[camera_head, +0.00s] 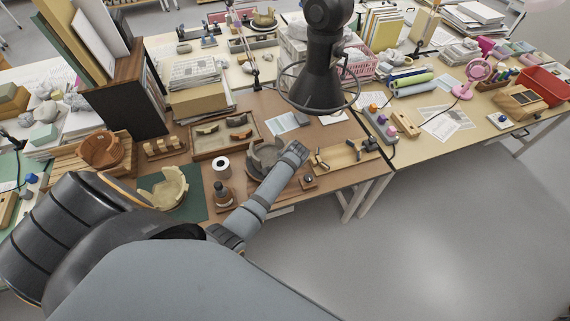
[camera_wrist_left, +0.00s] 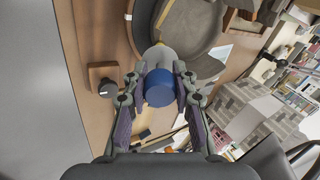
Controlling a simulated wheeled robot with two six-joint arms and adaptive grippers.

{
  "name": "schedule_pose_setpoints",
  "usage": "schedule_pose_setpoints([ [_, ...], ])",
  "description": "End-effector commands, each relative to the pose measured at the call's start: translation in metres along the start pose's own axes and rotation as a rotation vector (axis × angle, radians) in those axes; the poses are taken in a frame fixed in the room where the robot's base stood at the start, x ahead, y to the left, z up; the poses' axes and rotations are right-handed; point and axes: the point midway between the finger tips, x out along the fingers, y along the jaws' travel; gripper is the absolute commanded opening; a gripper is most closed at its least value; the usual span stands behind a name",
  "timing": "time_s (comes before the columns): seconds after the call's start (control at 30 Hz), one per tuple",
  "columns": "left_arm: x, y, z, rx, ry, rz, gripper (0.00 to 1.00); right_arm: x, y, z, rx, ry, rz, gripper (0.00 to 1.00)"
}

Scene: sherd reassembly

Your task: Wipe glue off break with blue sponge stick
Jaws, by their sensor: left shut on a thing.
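My left gripper (camera_head: 297,151) reaches in over the brown table, at the right side of a dark grey broken vessel (camera_head: 264,155). In the left wrist view its fingers (camera_wrist_left: 159,76) are shut on the blue sponge stick (camera_wrist_left: 160,89), seen as a short blue cylinder. A pale grey tip shows beyond it, close to the curved grey vessel wall (camera_wrist_left: 196,63). I cannot tell whether the tip touches the break. The vessel's round interior shows in the left wrist view. The stick is hidden in the head view.
A small wooden block with a dark knob (camera_wrist_left: 108,88) lies near the gripper. A wooden tool tray (camera_head: 345,155) is to the right, a cream broken vessel (camera_head: 163,188) on a green mat to the left. A dark bottle (camera_head: 222,194) stands in front.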

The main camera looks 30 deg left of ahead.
Motion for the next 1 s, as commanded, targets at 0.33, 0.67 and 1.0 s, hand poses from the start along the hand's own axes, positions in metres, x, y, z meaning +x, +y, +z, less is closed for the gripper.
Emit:
schedule_pose_setpoints([
  [0.33,0.001,0.003,0.023,0.002,-0.005,0.001,0.09,-0.003,0.000,0.000,0.000,-0.001,-0.001,0.40],
  [0.67,-0.005,-0.003,0.040,0.002,-0.006,0.001,0.09,-0.016,0.001,-0.001,0.000,-0.002,-0.001,0.40],
  [1.0,-0.006,-0.012,0.056,0.003,-0.006,0.001,0.09,-0.033,0.002,-0.002,0.000,-0.002,-0.001,0.40],
])
